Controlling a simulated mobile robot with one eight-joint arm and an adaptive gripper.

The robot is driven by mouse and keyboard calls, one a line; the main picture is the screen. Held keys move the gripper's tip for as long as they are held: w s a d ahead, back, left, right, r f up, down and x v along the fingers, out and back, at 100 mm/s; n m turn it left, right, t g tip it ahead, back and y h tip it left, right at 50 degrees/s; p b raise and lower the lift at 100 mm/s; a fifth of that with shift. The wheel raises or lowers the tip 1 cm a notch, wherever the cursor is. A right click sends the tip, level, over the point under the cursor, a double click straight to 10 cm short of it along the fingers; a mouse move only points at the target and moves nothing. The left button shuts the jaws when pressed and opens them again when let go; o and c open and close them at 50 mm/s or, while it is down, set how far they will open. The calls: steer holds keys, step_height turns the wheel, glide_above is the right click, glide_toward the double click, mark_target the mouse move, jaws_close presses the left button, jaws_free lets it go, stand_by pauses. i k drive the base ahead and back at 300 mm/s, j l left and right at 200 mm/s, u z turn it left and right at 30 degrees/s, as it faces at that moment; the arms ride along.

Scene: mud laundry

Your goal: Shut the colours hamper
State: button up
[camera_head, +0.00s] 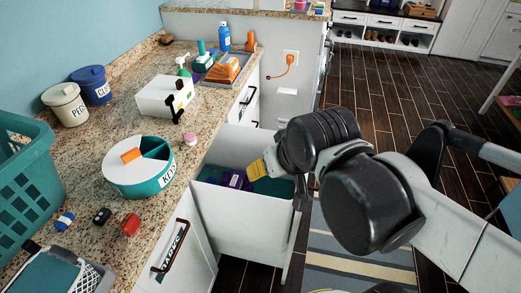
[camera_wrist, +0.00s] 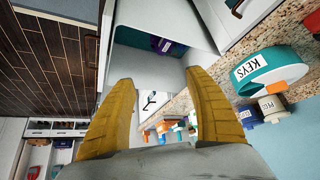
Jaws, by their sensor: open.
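A white pull-out hamper (camera_head: 240,222) stands open from the counter front in the head view, with teal and purple cloth inside. Its front panel (camera_head: 291,235) is seen nearly edge-on, so I cannot read a label on it. In the wrist view the open hamper's inside, with purple and teal cloth (camera_wrist: 165,45), shows beyond my fingers. My gripper (camera_wrist: 161,88) has its two yellow fingers spread wide with nothing between them. In the head view one yellow fingertip (camera_head: 257,169) shows over the hamper opening near its front; my wrist hides the other finger.
A shut hamper front (camera_head: 172,252) with a dark handle and a partly hidden label is nearer. The granite counter (camera_head: 115,122) holds a round KEYS organiser (camera_head: 139,168), a white box (camera_head: 165,96) and a teal basket (camera_head: 25,180). Open floor lies right, with a striped rug (camera_head: 345,262).

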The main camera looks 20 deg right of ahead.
mark_target(262, 226)
steer(key=k+l+u, duration=0.1)
steer(key=l+u, duration=0.2)
steer(key=l, duration=1)
steer(key=k+l+u, duration=0.3)
steer(key=k+l, duration=0.15)
steer(key=k, duration=0.25)
